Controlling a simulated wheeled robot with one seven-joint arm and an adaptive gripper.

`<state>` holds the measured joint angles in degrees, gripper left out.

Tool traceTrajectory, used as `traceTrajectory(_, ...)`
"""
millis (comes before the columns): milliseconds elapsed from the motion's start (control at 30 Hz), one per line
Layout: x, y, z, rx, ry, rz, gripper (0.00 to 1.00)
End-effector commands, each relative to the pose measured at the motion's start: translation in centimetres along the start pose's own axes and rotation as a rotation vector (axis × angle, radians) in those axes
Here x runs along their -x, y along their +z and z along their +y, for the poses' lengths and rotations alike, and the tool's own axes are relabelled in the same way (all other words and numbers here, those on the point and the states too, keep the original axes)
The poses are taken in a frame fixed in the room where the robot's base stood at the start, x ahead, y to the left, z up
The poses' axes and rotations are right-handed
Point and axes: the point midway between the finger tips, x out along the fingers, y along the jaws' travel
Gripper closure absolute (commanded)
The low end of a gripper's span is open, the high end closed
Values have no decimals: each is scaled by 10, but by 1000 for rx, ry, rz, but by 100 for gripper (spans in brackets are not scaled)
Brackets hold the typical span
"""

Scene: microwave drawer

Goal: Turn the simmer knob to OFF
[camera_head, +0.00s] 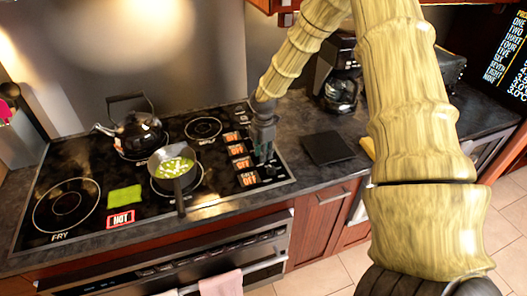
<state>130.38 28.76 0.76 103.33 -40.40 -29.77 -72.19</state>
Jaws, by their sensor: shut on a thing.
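My gripper (263,152) points down at the right side of the black cooktop (108,226), at the column of control knobs. It is shut on a knob there, which its fingers largely hide. I cannot tell from its label which knob it is. Several small orange-lit displays (238,149) run in a column just left of the gripper. The lower ones appear to read OFF, and the upper ones are too small to read surely.
A pan with green food (174,168) sits on the front middle burner, its handle toward the front edge. A kettle (137,132) stands at the back left. A red-framed HOT sign (120,219) is lit. A dark square board (327,148) lies on the counter right of the cooktop.

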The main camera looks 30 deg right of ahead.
Motion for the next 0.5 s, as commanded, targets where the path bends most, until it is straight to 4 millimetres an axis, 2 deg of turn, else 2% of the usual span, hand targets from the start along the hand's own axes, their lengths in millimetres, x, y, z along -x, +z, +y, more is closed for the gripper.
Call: traceTrajectory(500,2,-1,3,105,5,0,99)
